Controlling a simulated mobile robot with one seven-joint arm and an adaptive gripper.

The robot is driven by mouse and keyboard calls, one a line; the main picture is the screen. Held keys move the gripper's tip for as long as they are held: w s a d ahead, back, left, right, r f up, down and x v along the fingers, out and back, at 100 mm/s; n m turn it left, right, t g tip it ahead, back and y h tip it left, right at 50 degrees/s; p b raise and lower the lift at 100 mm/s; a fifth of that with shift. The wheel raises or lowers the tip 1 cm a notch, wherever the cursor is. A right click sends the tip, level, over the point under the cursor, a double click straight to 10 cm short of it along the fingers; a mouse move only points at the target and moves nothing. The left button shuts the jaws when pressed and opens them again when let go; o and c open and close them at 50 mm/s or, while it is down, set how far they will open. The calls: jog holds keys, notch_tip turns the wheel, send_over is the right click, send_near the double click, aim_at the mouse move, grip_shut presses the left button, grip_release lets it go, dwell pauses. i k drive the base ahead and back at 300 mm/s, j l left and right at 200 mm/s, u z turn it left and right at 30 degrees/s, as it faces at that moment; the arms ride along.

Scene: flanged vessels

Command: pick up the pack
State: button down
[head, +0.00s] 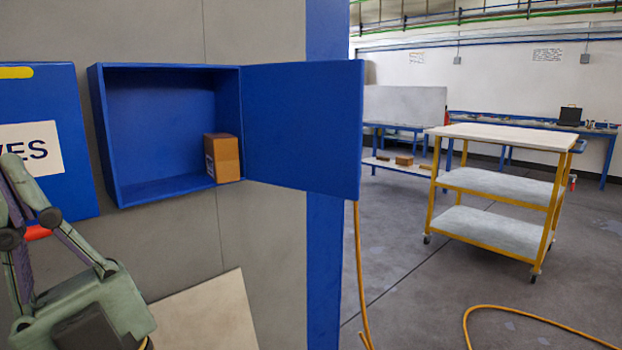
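The pack (226,158) is a small brown carton with a pale label on its left face. It stands upright inside an open blue wall cabinet (160,192), at the right end near the front edge. The cabinet's blue door (303,128) is swung wide open to the right. My gripper (48,217) is at the lower left, well apart from the pack. Its grey-green links and part of its body show, but the left edge cuts it off. The fingertips cannot be made out clearly, and nothing is seen held.
A blue box with a white label (34,147) is on the wall left of the cabinet, behind my gripper. A yellow hose (360,270) hangs below the door. A yellow trolley (495,185) stands at the right. Open floor lies between them.

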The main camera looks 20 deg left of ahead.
aim_at(220, 152)
jog(key=i+l, duration=0.15)
jog(key=l, duration=0.2)
jog(key=i+l, duration=0.2)
jog(key=l, duration=0.15)
jog(key=l+u, duration=0.15)
jog(key=u, duration=0.2)
jog(key=i+l+u, duration=0.1)
jog(key=u, duration=0.25)
jog(key=l+u, duration=0.35)
jog(key=j+u, duration=0.1)
jog(key=u, duration=0.5)
